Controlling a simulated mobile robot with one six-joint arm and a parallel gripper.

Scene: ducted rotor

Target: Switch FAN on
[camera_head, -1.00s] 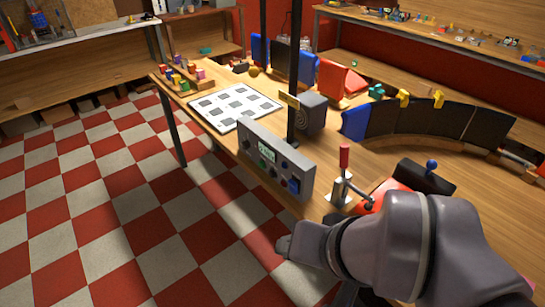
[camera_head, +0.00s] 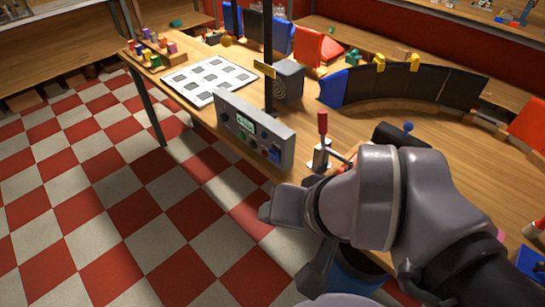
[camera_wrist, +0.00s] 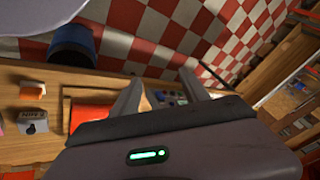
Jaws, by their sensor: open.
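A grey control panel (camera_head: 232,118) stands at the table's near edge in the head view. It has a small lit display (camera_head: 244,123), several knobs and a blue switch (camera_head: 274,155) at its right end. Its labels are too small to read, so I cannot tell which control is marked FAN. A grey box with a round grille (camera_head: 289,80) stands behind it. My gripper's fingers (camera_wrist: 160,91) are apart in the wrist view, with a small, blurred group of controls (camera_wrist: 170,97) seen between them.
A red-handled lever (camera_head: 322,135) stands right of the panel, close to my arm. A black post (camera_head: 268,55) rises behind the panel. A checkered card (camera_head: 211,77) and coloured blocks lie farther left. A curved row of dark panels stands behind. The checkered floor (camera_head: 120,200) in front is clear.

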